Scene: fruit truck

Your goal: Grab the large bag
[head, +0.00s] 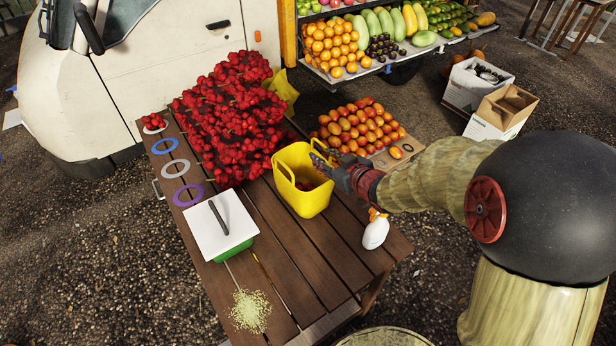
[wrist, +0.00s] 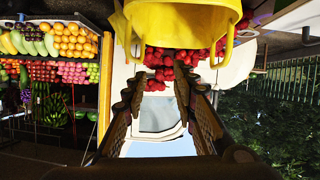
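A yellow open-topped bag (head: 306,203) with handle loops stands upright on the wooden table, near its right edge. Some red fruit shows inside it. My gripper (head: 322,163) is at the bag's upper right rim, its fingertips over the opening. I cannot tell whether a finger touches the bag. Another yellow item (head: 284,92) is partly hidden behind the red fruit.
A tall heap of red fruit (head: 230,115) stands left of the bag. Orange fruit (head: 357,128) lies behind the bag. The table's front is mostly clear.

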